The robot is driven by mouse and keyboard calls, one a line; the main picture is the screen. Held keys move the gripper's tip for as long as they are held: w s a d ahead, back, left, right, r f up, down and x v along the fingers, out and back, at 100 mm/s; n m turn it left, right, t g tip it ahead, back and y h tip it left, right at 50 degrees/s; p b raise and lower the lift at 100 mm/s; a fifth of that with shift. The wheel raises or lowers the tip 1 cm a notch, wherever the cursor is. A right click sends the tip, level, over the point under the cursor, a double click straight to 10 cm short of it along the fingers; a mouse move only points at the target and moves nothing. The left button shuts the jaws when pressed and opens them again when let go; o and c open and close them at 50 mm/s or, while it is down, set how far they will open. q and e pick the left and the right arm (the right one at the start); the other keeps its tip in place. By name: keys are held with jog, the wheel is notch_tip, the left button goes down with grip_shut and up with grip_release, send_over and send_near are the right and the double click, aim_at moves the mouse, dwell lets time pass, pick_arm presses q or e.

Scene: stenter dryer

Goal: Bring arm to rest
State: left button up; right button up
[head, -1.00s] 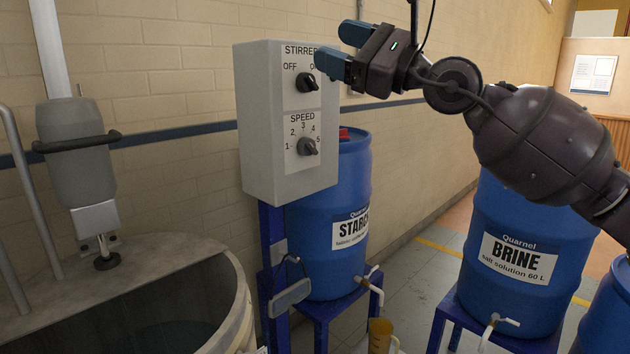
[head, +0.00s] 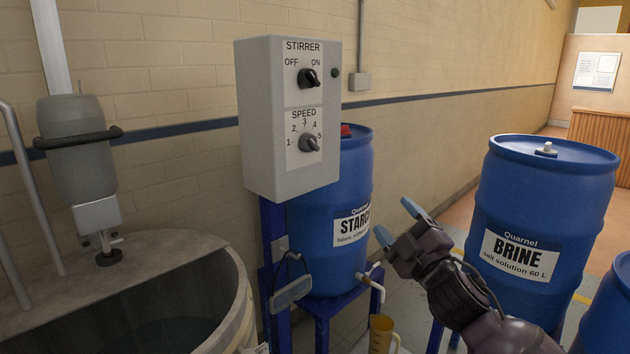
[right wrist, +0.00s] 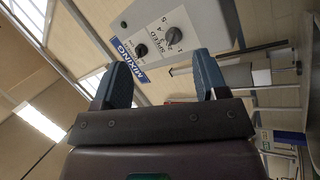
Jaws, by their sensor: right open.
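My right gripper (head: 397,221) is open and empty, low in front of the blue starch barrel and left of the brine barrel in the head view. Its two blue fingers also show spread apart in the right wrist view (right wrist: 162,82). The grey stirrer control box (head: 288,120) stands up and left of the gripper, well apart from it. It also shows in the right wrist view (right wrist: 190,30). Its upper knob (head: 309,77) is marked OFF and ON, and its lower knob (head: 310,142) is marked SPEED. My left gripper is not in view.
The starch barrel (head: 339,258) stands on a blue stand behind the box post. The brine barrel (head: 540,225) stands at the right. An open vat (head: 243,318) with a stirrer motor (head: 78,145) is at the left. An amber jug (head: 381,335) sits under the starch tap.

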jog(key=s+d+f+m+g+h, duration=0.2)
jog(key=s+d+f+m+h, duration=0.3)
jog(key=f, duration=0.7)
jog(key=s+d+f+m+g+h, duration=0.15)
jog(key=s+f+m, duration=0.45)
jog(key=f, duration=0.6)
jog(key=s+d+f+m+g+h, duration=0.1)
jog(key=s+d+f+m+g, duration=0.1)
jog(key=s+f, duration=0.6)
jog(key=s+d+f+m+g+h, duration=0.2)
jog(key=s+f, duration=0.7)
jog(key=s, duration=0.5)
jog(key=shift+s+d+f+m+g, duration=0.25)
jog(key=shift+d+m+g, duration=0.25)
jog(key=shift+d+g, duration=0.45)
jog(key=shift+d, duration=0.1)
